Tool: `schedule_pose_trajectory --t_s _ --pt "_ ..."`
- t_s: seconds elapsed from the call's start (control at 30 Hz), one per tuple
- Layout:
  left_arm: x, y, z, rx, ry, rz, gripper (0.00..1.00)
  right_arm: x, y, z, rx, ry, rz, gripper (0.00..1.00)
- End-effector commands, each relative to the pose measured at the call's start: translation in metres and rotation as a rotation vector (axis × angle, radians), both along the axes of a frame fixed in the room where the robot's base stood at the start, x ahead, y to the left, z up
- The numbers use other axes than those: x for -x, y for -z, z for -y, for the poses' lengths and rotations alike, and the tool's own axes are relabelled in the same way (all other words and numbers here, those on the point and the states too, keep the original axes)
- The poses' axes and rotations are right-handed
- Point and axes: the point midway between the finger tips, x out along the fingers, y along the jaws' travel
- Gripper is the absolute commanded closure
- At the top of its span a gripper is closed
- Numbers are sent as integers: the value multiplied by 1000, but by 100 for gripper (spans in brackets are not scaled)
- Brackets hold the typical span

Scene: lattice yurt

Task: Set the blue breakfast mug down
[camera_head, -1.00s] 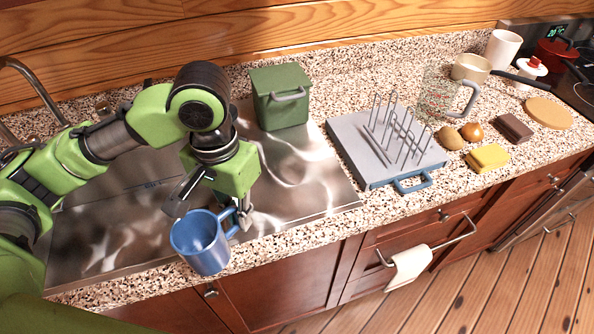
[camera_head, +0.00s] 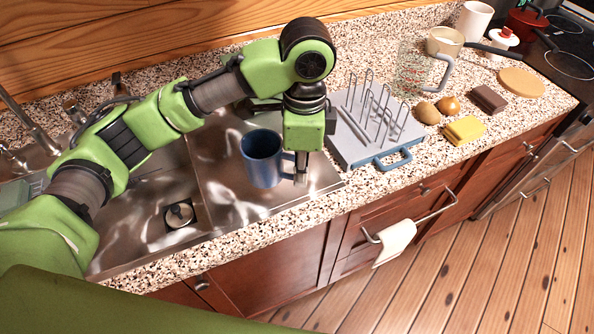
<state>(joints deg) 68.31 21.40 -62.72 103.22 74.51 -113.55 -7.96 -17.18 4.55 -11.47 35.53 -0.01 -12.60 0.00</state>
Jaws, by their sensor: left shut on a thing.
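The blue mug (camera_head: 261,165) is upright over the steel drainboard (camera_head: 222,192), just left of the dish rack. My left gripper (camera_head: 300,172) points down at the mug's right side and is shut on its handle. The fingers hide part of the handle. I cannot tell whether the mug's base touches the steel. My right gripper is not in view.
A grey rack (camera_head: 346,141) with wire prongs stands close to the right of my left gripper. A glass measuring jug (camera_head: 412,67), a yellow sponge (camera_head: 465,130) and a brown block (camera_head: 488,98) lie further right. The sink basin (camera_head: 150,200) is at left.

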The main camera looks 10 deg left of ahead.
Motion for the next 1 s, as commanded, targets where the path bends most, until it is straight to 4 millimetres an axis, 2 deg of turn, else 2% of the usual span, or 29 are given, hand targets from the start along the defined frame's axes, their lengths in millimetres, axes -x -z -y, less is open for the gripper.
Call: schedule_pose_trajectory --t_s 0.03,0.2,0.5,0.6,0.73,1.0 --pt "-12 4 -3 -3 -7 -1 100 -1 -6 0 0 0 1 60" --pt "-36 36 -6 -2 -5 0 100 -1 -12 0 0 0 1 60" --pt "-57 62 -8 -2 -2 2 100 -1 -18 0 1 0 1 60" --pt "-55 75 -8 -2 -1 0 100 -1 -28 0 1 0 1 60" --pt "-56 89 -8 -3 -1 4 100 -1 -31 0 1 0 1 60" --pt "-56 92 -8 -1 -1 4 100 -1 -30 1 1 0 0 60"
